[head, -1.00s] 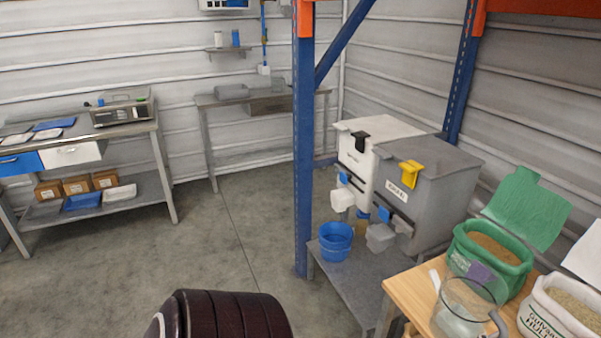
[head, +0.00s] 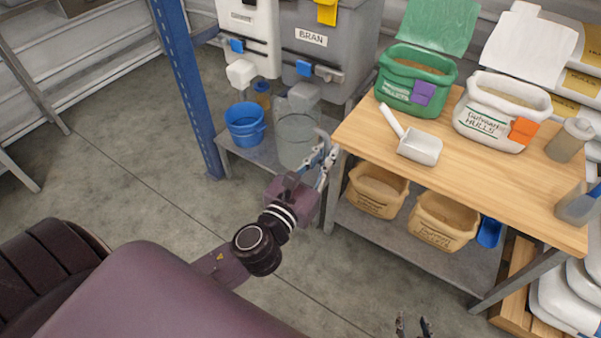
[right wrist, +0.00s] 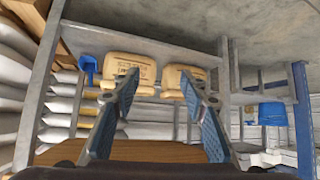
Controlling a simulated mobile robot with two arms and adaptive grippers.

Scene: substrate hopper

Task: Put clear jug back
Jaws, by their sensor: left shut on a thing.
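The clear jug (head: 296,141) is upright in front of the grey hopper marked BRAN (head: 322,45), below its spout (head: 304,93), beside the blue bucket (head: 245,124). My left gripper (head: 322,160) is shut on the jug's handle side, at its right. I cannot tell whether the jug's base touches the low grey shelf (head: 236,152). My right gripper (head: 412,326) shows only its fingertips at the bottom edge of the head view. In the right wrist view it (right wrist: 168,100) is open and empty, with its fingers wide apart.
A wooden-topped table (head: 372,130) stands right of the jug, with a white scoop (head: 419,146), a green tub (head: 414,80) and a white tub (head: 500,112). Tan sacks (head: 376,190) sit on its lower shelf. A blue post (head: 186,90) stands left of the bucket. The floor in front is clear.

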